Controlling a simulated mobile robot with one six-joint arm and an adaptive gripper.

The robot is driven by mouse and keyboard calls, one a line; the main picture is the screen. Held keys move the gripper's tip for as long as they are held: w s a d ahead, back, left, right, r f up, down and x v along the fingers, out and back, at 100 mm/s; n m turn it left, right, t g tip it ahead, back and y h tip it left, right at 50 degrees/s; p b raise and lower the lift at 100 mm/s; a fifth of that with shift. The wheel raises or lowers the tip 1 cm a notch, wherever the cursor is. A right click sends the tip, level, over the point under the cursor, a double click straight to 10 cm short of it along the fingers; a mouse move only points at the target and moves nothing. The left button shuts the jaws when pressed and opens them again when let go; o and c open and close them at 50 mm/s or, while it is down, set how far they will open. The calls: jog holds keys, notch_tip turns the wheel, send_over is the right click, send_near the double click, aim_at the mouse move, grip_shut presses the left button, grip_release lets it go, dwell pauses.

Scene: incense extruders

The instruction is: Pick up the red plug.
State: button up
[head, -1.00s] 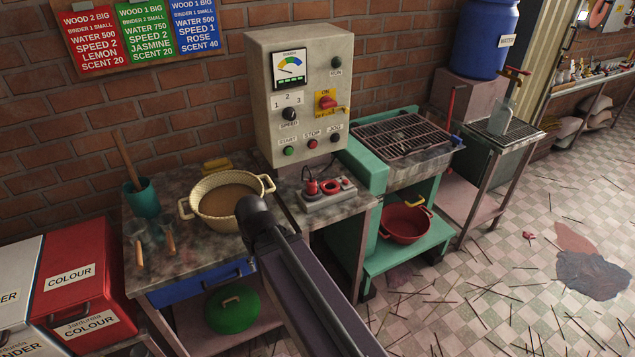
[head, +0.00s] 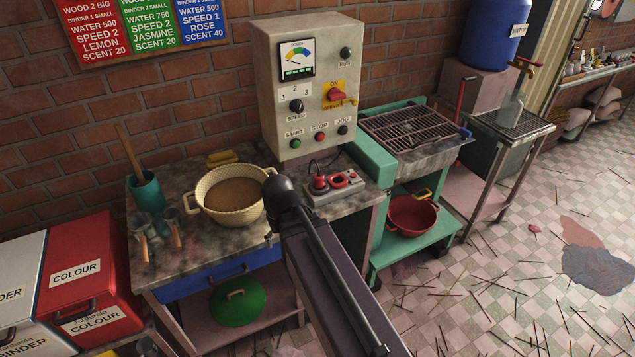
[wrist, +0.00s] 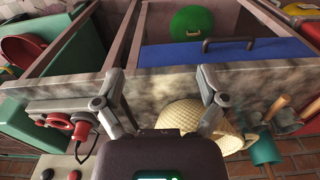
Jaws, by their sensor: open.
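The red plug (head: 319,182) stands upright at the left of a grey socket block (head: 347,194) on the worktop, below the control panel; a black cord runs from it. In the wrist view, which is upside down, the plug (wrist: 83,129) is at lower left, beside a red ring on the block. My gripper (wrist: 160,100) is open and empty, its two fingers spread in front of the worktop edge. The plug is outside the fingers, beyond the left one in that view. In the head view my arm mostly hides the gripper.
A cream basin (head: 231,200) stands on the worktop left of my arm. The control panel (head: 302,88) rises behind the plug. A teal stand with a grill (head: 408,130) is to the right. A teal cup (head: 146,192) is at far left.

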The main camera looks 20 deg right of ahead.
jog(key=w+d+r+m+t+p, duration=0.2)
jog(key=w+d+r+p, duration=0.25)
jog(key=w+d, duration=0.8)
jog(key=t+h+p, duration=0.1)
jog(key=t, duration=0.1)
send_near(319, 176)
jog(key=shift+v, duration=1.15)
jog(key=shift+d, duration=0.1)
jog(key=b+x, duration=0.7)
jog(key=x, duration=0.1)
jog(key=shift+w+f+b, duration=0.1)
jog(key=shift+f+b, duration=0.2)
jog(key=shift+b+x, duration=2.45)
jog(key=shift+x, duration=0.15)
